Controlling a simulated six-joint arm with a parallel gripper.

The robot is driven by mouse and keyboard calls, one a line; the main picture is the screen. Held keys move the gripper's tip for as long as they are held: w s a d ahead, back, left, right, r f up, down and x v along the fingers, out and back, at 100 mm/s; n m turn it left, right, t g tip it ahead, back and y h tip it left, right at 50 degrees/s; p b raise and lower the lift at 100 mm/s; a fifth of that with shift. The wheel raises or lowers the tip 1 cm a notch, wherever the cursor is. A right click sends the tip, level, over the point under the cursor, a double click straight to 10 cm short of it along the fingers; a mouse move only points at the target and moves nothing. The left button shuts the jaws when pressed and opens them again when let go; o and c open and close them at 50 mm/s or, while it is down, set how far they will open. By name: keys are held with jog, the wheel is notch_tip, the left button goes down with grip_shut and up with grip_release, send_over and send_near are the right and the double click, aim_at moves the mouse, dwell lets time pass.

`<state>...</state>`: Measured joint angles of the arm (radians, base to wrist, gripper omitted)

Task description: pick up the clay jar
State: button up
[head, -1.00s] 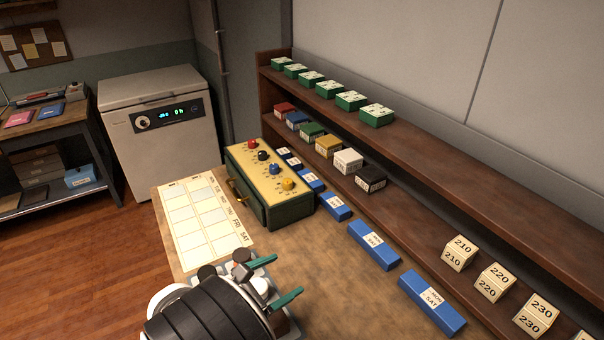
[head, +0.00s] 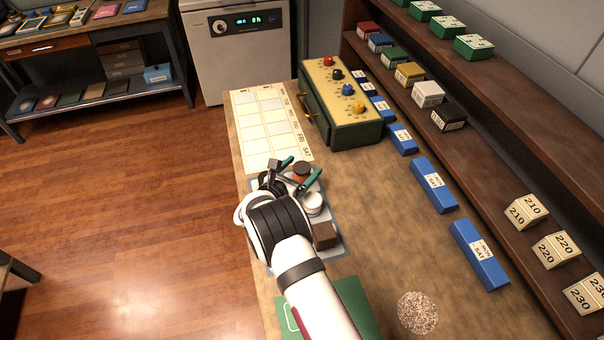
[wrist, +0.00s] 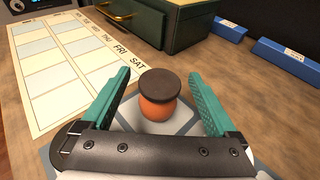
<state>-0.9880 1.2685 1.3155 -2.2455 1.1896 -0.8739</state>
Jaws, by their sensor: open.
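The clay jar (wrist: 157,105) is a small round orange pot with a dark brown lid. In the wrist view it stands upright in the middle, between and a little beyond my gripper's green fingers. My gripper (wrist: 163,98) is open, with one finger on each side of the jar and a visible gap to each. My arm hides part of the tray.
A weekday chart (head: 268,128) and a green box with knobs (head: 340,104) lie beyond. Blue boxes (head: 433,186) line the right. A green mat (head: 352,306) lies nearer.

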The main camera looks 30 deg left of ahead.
jog(key=shift+w, duration=0.2)
grip_shut()
dwell(0.3)
